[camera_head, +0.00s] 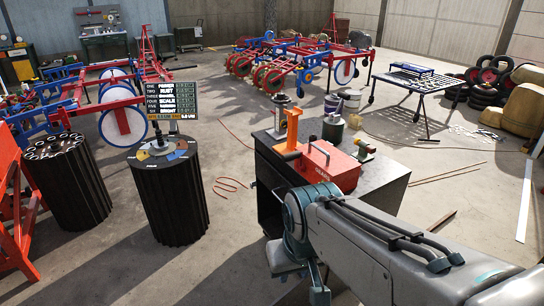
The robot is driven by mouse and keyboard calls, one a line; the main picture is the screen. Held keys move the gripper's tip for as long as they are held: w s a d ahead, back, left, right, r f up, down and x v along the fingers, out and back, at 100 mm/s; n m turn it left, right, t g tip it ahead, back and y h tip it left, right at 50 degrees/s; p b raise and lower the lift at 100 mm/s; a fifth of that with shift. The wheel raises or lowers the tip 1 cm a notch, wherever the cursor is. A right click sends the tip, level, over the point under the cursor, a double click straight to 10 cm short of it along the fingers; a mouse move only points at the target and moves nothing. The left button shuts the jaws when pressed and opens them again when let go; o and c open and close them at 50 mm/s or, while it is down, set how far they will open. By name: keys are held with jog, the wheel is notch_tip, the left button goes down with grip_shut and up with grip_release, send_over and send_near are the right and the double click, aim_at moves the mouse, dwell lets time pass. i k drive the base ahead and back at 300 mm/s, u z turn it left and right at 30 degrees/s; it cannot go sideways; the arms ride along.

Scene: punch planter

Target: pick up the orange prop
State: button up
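My arm reaches in from the lower right, in front of the cabinet and below the prop. The end of my arm is at the bottom middle, apart from the prop, and my gripper's fingers cannot be made out there.
A black ribbed drum (166,200) with a scoreboard (171,100) stands left. Red and blue farm machines fill the back. Floor between drum and cabinet is mostly clear.

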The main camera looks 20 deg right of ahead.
aim_at(288, 147)
jog(key=u, duration=0.6)
jog(key=k, duration=0.75)
jog(key=u, duration=0.85)
jog(key=k, duration=0.5)
jog(key=u, duration=0.4)
jog(key=i, duration=1.9)
jog(key=z, duration=0.6)
jog(key=i, duration=1.55)
jog(key=z, duration=1.35)
jog(key=i, duration=1.15)
jog(key=z, duration=1.9)
jog(key=i, duration=1.6)
jog(key=z, duration=0.5)
